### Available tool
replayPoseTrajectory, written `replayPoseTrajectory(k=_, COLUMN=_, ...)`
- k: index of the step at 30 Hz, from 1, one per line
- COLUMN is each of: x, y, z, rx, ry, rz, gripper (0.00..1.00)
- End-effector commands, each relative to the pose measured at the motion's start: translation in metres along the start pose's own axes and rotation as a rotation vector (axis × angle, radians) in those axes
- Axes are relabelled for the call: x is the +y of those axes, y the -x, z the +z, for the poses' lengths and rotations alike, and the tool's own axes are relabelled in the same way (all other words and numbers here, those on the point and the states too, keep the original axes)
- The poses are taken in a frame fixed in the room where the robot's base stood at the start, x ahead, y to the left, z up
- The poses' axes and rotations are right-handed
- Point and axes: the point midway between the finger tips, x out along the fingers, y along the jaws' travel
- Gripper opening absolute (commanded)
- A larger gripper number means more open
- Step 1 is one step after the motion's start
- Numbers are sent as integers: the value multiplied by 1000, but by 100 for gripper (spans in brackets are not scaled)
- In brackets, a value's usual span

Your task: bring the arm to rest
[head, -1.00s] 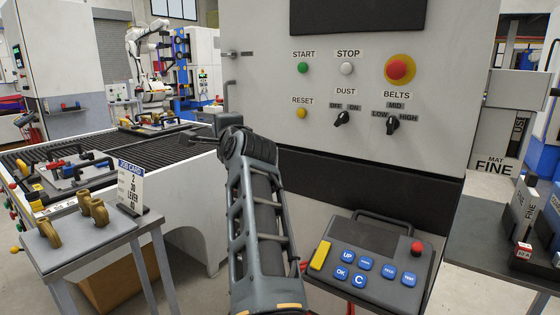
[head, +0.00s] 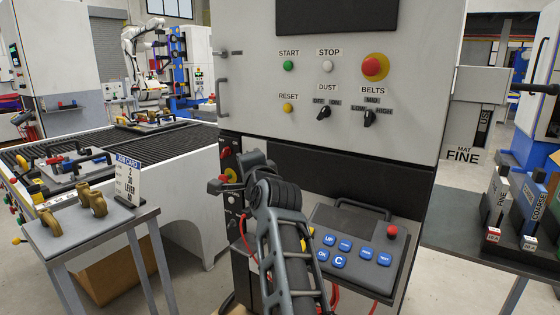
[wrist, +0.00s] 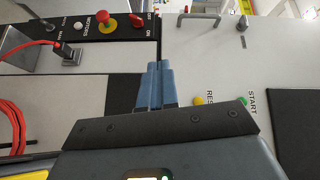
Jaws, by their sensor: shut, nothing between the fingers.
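My arm (head: 290,245) rises from the bottom of the head view, in front of the machine's control panel and pendant. Its dark upper end bends left beside the machine's front. In the wrist view my gripper (wrist: 158,66) shows two blue fingers pressed together, with nothing between them. Behind the fingers is the pale machine front. The green START button (wrist: 243,101) and yellow RESET button (wrist: 198,101) are to the right of the fingers. I cannot make out the fingertips in the head view.
A pendant (head: 352,250) with blue keys sits right of my arm, partly covered by it. A small table (head: 95,240) with brass parts and a job card (head: 127,180) stands left. A roller conveyor (head: 130,140) lies behind. Labelled blocks (head: 497,205) stand on the right bench. A red cable (wrist: 15,110) hangs near.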

Motion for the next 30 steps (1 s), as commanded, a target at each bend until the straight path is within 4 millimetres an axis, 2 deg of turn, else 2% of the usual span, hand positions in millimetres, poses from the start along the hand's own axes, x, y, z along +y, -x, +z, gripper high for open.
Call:
replayPoseTrajectory(k=1, x=17, y=8, z=-7, rx=13, ry=27, rz=10, gripper=0)
replayPoseTrajectory(k=5, x=60, y=31, z=-24, rx=47, ry=109, rz=32, gripper=0)
replayPoseTrajectory(k=8, x=102, y=60, z=-41, rx=77, ry=198, rz=56, gripper=0)
replayPoseTrajectory(k=12, x=161, y=112, z=-63, rx=116, ry=338, rz=94, gripper=0)
replayPoseTrajectory(k=14, x=182, y=136, z=-70, rx=128, ry=397, rz=108, gripper=0)
replayPoseTrajectory(k=18, x=228, y=196, z=-84, rx=148, ry=527, rz=147, gripper=0)
replayPoseTrajectory(k=24, x=275, y=288, z=-92, rx=159, ry=701, rz=200, gripper=0)
replayPoseTrajectory(k=30, x=303, y=381, z=-89, rx=152, ry=853, rz=250, gripper=0)
